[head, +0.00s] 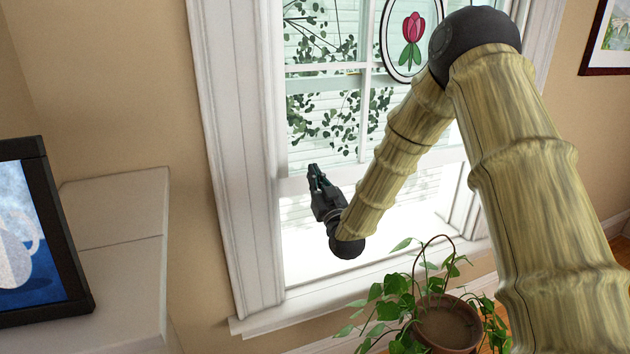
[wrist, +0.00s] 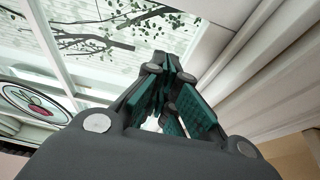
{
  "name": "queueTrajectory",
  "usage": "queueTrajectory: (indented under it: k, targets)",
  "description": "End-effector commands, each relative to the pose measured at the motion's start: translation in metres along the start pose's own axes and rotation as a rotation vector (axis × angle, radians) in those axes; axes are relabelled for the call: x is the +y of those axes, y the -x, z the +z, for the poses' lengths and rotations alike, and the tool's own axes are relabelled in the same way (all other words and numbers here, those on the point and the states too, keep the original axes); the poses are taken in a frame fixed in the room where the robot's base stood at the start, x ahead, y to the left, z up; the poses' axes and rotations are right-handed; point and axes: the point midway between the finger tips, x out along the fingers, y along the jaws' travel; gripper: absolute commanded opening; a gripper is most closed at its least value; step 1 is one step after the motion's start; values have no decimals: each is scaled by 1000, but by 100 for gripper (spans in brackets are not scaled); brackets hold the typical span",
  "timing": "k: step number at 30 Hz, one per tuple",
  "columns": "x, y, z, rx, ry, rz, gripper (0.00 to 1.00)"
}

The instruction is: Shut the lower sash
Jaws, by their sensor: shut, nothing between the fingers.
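The white lower sash (head: 294,187) is raised in the window. A bright open gap (head: 305,240) lies between its bottom rail and the sill (head: 360,284). My gripper (head: 314,170) is shut and empty, fingers pointing up, in front of the left part of the sash's bottom rail. I cannot tell whether it touches the rail. My arm hides the right part of the sash. In the wrist view my shut fingers (wrist: 168,72) are in front of the window, with glass and white bars at left and the white side casing (wrist: 270,70) at right.
A potted plant (head: 445,322) stands below the sill, close under my arm. A white ledge (head: 115,215) with a framed picture (head: 62,245) is at left. A tulip stained-glass oval (head: 411,40) hangs high in the window, also in the wrist view (wrist: 35,103).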

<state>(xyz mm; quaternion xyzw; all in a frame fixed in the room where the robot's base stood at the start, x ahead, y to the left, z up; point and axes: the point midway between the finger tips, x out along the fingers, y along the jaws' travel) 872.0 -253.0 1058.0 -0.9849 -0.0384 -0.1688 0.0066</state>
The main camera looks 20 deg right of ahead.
Motion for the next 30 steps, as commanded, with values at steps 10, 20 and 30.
queueTrajectory:
  k: [10,20,30]
  targets:
    - [-1,-60,-2,0,0,0,0]
    - [0,-65,25,-5,0,0,0]
    - [0,-60,39,-3,0,0,0]
